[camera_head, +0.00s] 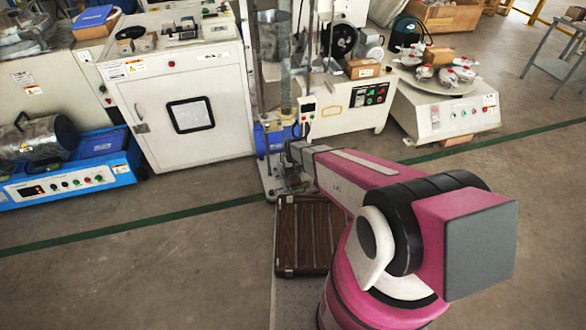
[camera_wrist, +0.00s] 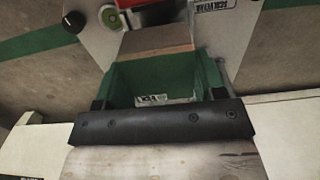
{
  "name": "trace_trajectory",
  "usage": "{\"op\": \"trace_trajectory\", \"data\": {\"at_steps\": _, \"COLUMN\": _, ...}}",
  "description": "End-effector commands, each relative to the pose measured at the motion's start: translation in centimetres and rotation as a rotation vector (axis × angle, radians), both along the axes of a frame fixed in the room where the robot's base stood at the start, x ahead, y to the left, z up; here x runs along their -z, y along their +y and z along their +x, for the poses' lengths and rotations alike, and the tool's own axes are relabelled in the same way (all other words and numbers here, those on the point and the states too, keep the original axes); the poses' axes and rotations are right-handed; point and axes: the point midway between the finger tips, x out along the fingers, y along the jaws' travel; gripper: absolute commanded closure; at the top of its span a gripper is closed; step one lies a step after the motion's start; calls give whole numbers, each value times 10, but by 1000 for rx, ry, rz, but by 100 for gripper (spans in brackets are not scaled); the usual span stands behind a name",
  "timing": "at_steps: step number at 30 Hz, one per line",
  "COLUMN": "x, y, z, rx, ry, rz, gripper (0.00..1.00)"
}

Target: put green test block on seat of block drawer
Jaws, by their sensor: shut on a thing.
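In the wrist view the green test block (camera_wrist: 130,82) sits between the two fingers of my gripper (camera_wrist: 157,90), which is shut on it. The block has a white label low on its face and a tan upper surface. In the head view my gripper (camera_head: 291,170) is small and dark, low beside a blue and steel machine, and the block cannot be made out there. I cannot tell for sure which thing is the block drawer; a pale machine part with red and dark areas (camera_wrist: 146,14) shows beyond the block in the wrist view.
A blue-bodied upright machine (camera_head: 272,137) stands just beyond my gripper. White cabinets (camera_head: 185,100) stand to the left, and a white machine with a round table (camera_head: 445,112) to the right. A brown ribbed case (camera_head: 304,238) lies nearer. Open floor (camera_head: 130,250) is at the left front.

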Motion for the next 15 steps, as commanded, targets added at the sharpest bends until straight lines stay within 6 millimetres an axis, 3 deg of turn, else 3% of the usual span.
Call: {"op": "trace_trajectory", "data": {"at_steps": 15, "x": 35, "y": 0, "z": 0, "rx": 0, "ry": 0, "rz": 0, "gripper": 57}}
